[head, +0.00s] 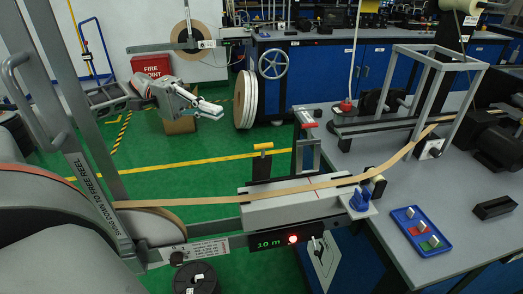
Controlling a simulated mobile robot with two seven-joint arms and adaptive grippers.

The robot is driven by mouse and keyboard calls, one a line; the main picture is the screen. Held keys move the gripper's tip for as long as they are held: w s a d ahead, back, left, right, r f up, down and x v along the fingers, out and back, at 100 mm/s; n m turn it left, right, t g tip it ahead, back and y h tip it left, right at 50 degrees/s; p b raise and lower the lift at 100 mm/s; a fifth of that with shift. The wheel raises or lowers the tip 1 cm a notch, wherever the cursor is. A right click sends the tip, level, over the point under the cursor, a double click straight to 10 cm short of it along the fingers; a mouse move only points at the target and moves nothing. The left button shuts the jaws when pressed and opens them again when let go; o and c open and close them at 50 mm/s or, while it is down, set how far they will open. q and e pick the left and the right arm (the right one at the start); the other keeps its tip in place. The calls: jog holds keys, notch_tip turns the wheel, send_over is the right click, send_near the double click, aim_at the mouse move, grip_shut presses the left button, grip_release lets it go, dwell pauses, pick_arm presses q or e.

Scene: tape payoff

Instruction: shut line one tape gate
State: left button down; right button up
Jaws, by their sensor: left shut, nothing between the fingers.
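A tan tape (230,199) runs from a reel (150,226) at lower left, over a white block (290,207), and on to a grey frame on the bench at right. A grey upright gate-like piece with a red-ended handle (306,124) stands behind the block. A dark post with a yellow handle (262,147) stands to its left. I cannot tell which piece is the line one gate, or whether it is open. My left gripper (218,112) is shut and empty, above the green floor, well behind and left of the block, touching nothing. My right gripper is not in view.
A lit display reading 10 m (269,244) and a red light sit below the block. A blue tray (421,231) lies on the grey bench (380,150). Green floor lies open between.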

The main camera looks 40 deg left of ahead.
aim_at(262, 163)
pick_arm(q)
jog(key=s+d+f+p, duration=0.1)
jog(key=d+p, duration=0.1)
jog(key=d, duration=1)
jog(key=shift+s+d, duration=0.15)
jog(key=shift+d, duration=0.15)
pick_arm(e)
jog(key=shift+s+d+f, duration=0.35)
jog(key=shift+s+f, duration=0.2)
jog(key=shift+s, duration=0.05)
